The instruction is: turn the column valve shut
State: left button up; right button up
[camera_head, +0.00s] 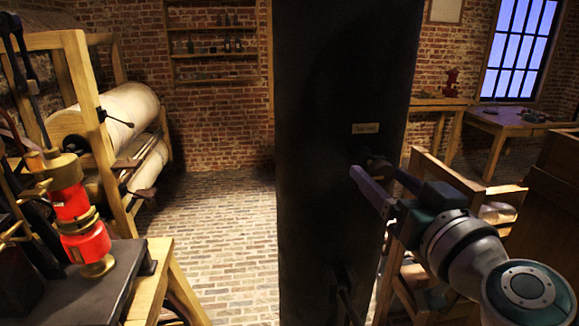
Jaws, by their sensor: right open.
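The dark column (330,90) stands upright in the middle of the head view. A small pale plate (365,128) is fixed on it, with lettering too small to read surely. Just below is the dark valve (376,162), partly hidden behind my right gripper. My right gripper (377,171) comes in from the lower right with its purple fingers apart. The fingers are at about the valve's height, one on either side of it in the picture. I cannot tell whether they touch it. My left gripper is not in view.
A wooden frame with big pale rollers (130,115) stands at left. A red and brass device (75,215) is on a dark-topped bench (95,285) at the lower left. Wooden furniture (545,215) is close at right. Brick floor (225,235) is open left of the column.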

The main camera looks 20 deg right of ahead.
jog(key=shift+w+d, duration=0.1)
jog(key=shift+w, duration=0.65)
grip_shut()
